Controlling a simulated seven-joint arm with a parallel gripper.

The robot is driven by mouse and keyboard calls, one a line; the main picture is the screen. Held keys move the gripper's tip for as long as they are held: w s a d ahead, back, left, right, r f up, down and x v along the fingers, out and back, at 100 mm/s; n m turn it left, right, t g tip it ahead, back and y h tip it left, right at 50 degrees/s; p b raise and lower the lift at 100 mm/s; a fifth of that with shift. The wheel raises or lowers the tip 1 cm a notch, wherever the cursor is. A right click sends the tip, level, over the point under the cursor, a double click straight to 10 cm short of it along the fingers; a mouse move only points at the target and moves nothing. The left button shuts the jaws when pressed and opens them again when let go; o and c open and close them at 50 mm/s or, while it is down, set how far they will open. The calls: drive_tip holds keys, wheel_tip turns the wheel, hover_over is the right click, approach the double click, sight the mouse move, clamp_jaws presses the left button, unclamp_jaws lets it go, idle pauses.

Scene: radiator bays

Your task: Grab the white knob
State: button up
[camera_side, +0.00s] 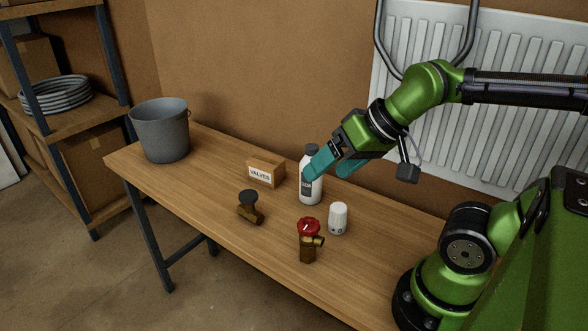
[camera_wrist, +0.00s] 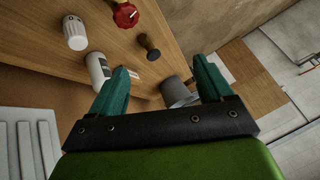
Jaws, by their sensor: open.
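The white knob (camera_side: 338,219) stands upright on the wooden workbench, right of the white bottle and behind the red-handled valve. In the wrist view the white knob (camera_wrist: 75,33) is at the upper left, outside the span of my fingers. My gripper (camera_side: 325,175) is above the bench, up and slightly left of the knob, with its teal fingers apart and nothing visible between them. In the wrist view my gripper (camera_wrist: 161,68) is spread wide. The knob is in full view and nothing touches it.
A white bottle (camera_side: 311,187) stands close behind my near finger. A red-handled valve (camera_side: 308,240), a black-handled brass valve (camera_side: 250,207), a VALVES box (camera_side: 266,172) and a grey bucket (camera_side: 161,133) are on the bench (camera_side: 203,187). A white radiator (camera_side: 500,130) hangs behind.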

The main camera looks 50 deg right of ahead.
drive_tip(key=m+g+h, duration=0.2)
drive_tip(key=m+g, duration=0.5)
drive_tip(key=m, duration=0.1)
hover_over(339, 206)
wheel_tip(339, 206, down, 7)
wheel_tip(339, 206, down, 16)
drive_tip(key=shift+r, duration=0.1)
drive_tip(key=c, duration=1.2)
drive_tip(key=shift+r, duration=0.15)
